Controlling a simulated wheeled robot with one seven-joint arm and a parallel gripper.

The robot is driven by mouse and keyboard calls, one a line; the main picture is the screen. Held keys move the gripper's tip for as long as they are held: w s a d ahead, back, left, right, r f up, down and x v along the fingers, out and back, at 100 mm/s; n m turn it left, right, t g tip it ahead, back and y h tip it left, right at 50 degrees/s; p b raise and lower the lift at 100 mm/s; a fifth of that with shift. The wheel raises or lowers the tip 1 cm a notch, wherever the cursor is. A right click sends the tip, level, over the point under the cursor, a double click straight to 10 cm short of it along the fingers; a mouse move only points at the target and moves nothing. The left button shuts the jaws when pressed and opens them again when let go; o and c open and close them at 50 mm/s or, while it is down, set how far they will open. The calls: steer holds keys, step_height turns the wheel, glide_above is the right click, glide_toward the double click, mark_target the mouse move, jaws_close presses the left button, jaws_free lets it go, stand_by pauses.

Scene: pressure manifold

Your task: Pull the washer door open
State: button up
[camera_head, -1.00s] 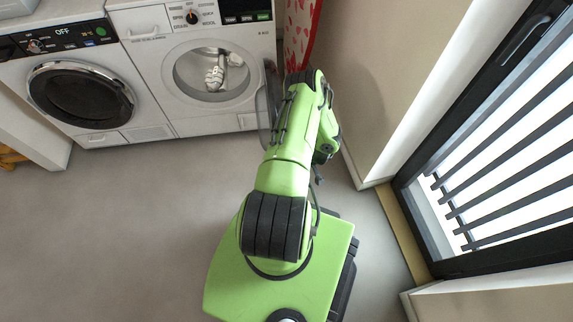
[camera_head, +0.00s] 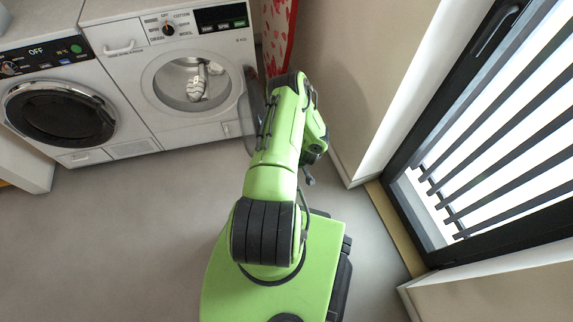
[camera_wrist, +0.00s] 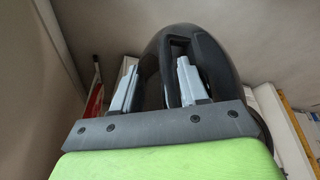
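The right white washer (camera_head: 190,125) stands at the back, its round opening (camera_head: 182,85) uncovered, with a pale striped item (camera_head: 199,82) inside. Its door (camera_head: 246,117) is swung out to the right, standing well away from the opening, partly behind my arm. In the wrist view the dark rounded door (camera_wrist: 215,65) rises behind and between my fingers. My gripper (camera_wrist: 158,85) has its two grey fingers apart, with a dark part of the door between them; I cannot tell whether they touch it. The head view hides the gripper behind my arm.
A left washer with a shut dark door (camera_head: 60,112) stands beside it. A red patterned cloth (camera_head: 279,35) hangs right of the washers, close to my arm. A wall and a barred window (camera_head: 490,130) bound the right side. The floor (camera_head: 110,230) at left is clear.

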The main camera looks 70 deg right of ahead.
steer(key=p+v, duration=0.5)
steer(key=v, duration=1)
